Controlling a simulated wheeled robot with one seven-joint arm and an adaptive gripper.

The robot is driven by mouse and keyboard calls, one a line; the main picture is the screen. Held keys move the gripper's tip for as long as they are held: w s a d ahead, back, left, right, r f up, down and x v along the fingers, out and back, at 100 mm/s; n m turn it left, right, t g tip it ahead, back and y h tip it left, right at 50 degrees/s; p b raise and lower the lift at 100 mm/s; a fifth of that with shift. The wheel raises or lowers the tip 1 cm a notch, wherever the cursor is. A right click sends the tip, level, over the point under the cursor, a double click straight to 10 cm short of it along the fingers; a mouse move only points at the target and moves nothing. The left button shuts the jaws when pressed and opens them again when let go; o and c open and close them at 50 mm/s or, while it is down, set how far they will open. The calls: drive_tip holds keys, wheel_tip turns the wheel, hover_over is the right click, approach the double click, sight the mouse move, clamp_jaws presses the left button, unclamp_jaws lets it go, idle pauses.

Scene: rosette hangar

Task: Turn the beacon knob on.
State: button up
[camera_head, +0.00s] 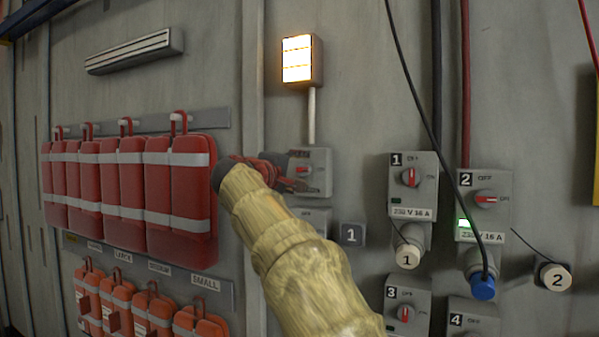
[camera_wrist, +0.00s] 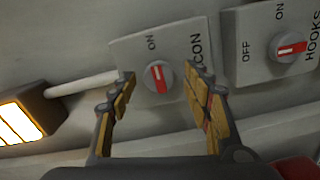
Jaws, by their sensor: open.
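The beacon switch box (camera_head: 321,160) is a grey wall box. In the wrist view its face shows a partly hidden label ending in "CON" and an "ON" mark. Its round grey beacon knob (camera_wrist: 158,77) has a red pointer bar, which lies roughly toward the "ON" mark. My gripper (camera_wrist: 160,82) is open, with one finger on each side of the knob in the picture; contact cannot be told. In the head view my gripper (camera_head: 293,184) covers part of the box. The beacon lamp (camera_head: 298,60) above is lit, and it shows in the wrist view (camera_wrist: 20,117).
The hooks switch box (camera_wrist: 245,33) sits close beside the beacon box, with its own red knob (camera_wrist: 288,49). Red bags (camera_head: 190,190) hang at left. Socket boxes (camera_head: 412,180) with red knobs and hanging cables are at right.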

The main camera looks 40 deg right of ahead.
drive_tip(key=v, duration=1.2)
drive_tip(key=shift+f, duration=0.1)
drive_tip(key=w+a+f+n+y, duration=0.1)
drive_tip(key=w+f+y, duration=0.1)
drive_tip(key=f, duration=0.5)
drive_tip(key=w+a+f+y, duration=0.1)
drive_tip(key=a+f+y, duration=0.1)
drive_tip(key=f, duration=0.5)
drive_tip(key=s+a+f+y, duration=0.3)
drive_tip(key=s+a+f, duration=0.1)
drive_tip(key=f, duration=0.6)
drive_tip(key=s+a+f+y, duration=0.3)
drive_tip(key=s+a+f, duration=0.1)
drive_tip(key=f, duration=0.5)
drive_tip(key=s+a+f+m+y, duration=0.1)
drive_tip(key=s+a+f+y, duration=0.2)
drive_tip(key=s+a+f, duration=0.4)
drive_tip(key=s+a+f+m+g+y, duration=0.1)
drive_tip(key=s+a+f, duration=0.6)
drive_tip(key=s, duration=0.7)
wheel_tip(320, 180, down, 2)
drive_tip(key=m+y, duration=0.1)
drive_tip(key=y, duration=0.1)
drive_tip(key=shift+a+f+y, duration=0.2)
drive_tip(key=shift+y, duration=0.1)
